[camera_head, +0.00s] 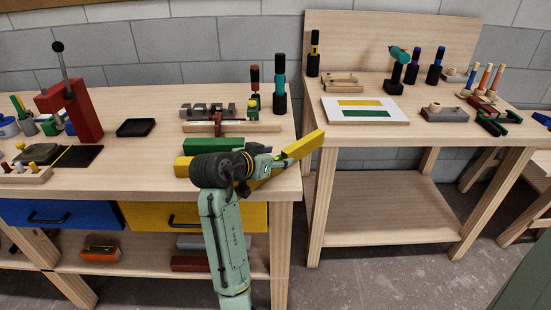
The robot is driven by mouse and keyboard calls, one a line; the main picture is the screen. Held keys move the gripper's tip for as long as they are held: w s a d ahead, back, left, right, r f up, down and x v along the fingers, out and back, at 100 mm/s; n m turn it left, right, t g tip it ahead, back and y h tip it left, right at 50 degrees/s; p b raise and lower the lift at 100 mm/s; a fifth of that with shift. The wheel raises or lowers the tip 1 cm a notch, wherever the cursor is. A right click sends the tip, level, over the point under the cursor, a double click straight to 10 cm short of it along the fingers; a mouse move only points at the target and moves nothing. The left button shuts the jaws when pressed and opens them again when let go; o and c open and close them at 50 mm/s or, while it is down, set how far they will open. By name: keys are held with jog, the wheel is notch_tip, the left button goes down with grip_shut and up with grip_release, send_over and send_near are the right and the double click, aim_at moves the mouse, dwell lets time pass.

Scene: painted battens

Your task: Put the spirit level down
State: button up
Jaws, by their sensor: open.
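A long yellow bar, which I take for the spirit level (306,146), slants across the right end of the left bench (90,182). Its upper right end reaches past the bench's right edge, towards the gap between the benches. My gripper (276,162) is open at the middle of this bar. I cannot tell whether the fingers touch it or whether the bar rests on the bench. My wrist hides part of the bench top. A yellow batten (182,166) shows left of my wrist, and a green batten (212,145) lies behind it.
A wooden rack (250,127), a black tray (135,127) and a red press (83,113) stand farther back. The right bench (440,134) holds a white board (386,105) with yellow and green strips, plus several tools. Bare bench top lies left of my wrist.

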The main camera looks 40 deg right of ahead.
jog(key=b+v, duration=0.3)
jog(key=v, duration=0.9)
